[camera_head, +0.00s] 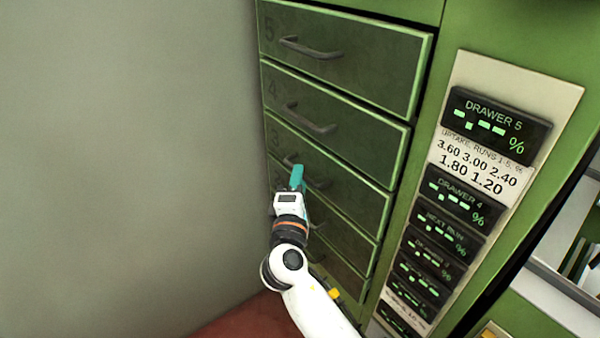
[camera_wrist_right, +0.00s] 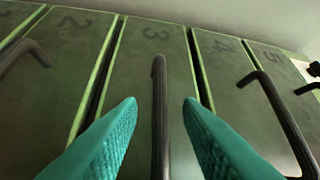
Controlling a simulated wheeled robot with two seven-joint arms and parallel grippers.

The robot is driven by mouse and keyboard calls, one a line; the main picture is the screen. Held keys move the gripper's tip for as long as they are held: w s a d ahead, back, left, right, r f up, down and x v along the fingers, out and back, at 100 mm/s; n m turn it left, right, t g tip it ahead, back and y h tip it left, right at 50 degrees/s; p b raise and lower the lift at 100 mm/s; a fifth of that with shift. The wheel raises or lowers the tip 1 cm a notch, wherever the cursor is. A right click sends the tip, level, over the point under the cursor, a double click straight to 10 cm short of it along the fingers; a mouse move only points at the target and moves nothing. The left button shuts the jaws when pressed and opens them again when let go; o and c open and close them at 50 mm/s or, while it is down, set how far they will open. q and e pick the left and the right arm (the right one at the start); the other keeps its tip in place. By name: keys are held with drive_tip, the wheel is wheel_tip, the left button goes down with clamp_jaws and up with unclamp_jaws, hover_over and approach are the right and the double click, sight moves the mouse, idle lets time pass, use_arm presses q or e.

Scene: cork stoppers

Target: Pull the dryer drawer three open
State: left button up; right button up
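Drawer three (camera_head: 345,187) is a dark green front in the green dryer cabinet, marked with a 3, and sits flush with the drawers around it. Its dark bar handle (camera_head: 317,184) is partly hidden behind my right gripper (camera_head: 297,177) in the head view. In the right wrist view, drawer three (camera_wrist_right: 140,65) is in the middle, and its handle (camera_wrist_right: 160,110) runs between the two teal fingers of my right gripper (camera_wrist_right: 160,105). The fingers are apart, with a gap on each side of the handle. My left gripper is not in view.
Drawer four (camera_head: 350,125) and drawer five (camera_head: 370,65) are shut above, with similar bar handles. More drawers lie below, partly hidden by my right arm. A panel of dark displays (camera_head: 497,125) is on the right. A bare grey wall (camera_head: 120,150) stands left.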

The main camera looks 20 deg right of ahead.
drive_tip(key=shift+x, duration=1.35)
drive_tip(key=shift+c, duration=0.5)
clamp_jaws()
